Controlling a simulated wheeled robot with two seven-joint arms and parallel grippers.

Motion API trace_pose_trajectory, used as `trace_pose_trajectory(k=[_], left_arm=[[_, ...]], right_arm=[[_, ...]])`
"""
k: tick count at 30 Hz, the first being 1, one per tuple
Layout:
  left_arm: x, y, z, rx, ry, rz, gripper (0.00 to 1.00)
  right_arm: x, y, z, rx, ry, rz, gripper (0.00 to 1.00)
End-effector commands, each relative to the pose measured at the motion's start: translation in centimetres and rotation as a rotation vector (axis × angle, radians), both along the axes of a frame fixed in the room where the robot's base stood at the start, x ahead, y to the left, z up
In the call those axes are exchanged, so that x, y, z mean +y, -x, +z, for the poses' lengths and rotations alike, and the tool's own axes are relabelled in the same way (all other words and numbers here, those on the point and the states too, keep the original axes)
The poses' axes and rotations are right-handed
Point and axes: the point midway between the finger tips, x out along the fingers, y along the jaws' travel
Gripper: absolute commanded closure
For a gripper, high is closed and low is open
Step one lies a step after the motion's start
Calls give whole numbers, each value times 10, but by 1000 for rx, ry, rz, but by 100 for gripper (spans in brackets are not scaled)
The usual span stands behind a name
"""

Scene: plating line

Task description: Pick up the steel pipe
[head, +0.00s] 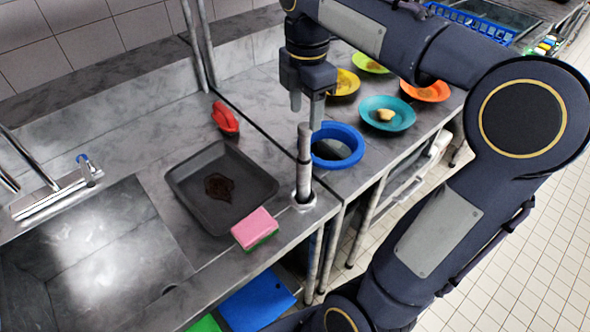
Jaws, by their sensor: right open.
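The steel pipe (304,160) stands upright at the front edge of the counter, its lower end in a round metal base (303,199). My right gripper (306,116) points down just above the pipe's top end, its two fingers apart with nothing held between them. From this angle the right fingertip overlaps the height of the pipe's top; I cannot tell whether it touches. My left gripper is not in view.
A dark tray (255,172) with a brown stain and a pink-green sponge (255,228) lie left of the pipe. A blue ring-shaped bowl (350,137) stands close on its right. A red object (224,117) and several coloured plates, one teal (401,120), sit farther back.

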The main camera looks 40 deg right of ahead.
Motion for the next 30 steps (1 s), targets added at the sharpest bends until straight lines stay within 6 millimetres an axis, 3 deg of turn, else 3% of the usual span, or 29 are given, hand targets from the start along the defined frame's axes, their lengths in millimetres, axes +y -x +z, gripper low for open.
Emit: trace_pose_trajectory(k=[18, 26, 30], left_arm=[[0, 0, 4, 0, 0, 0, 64], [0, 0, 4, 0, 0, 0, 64], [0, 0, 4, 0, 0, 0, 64]], right_arm=[[1, 4, -73, 2, -1, -1, 49], [1, 4, -78, 0, -1, -2, 49], [1, 4, -78, 0, -1, -2, 64]])
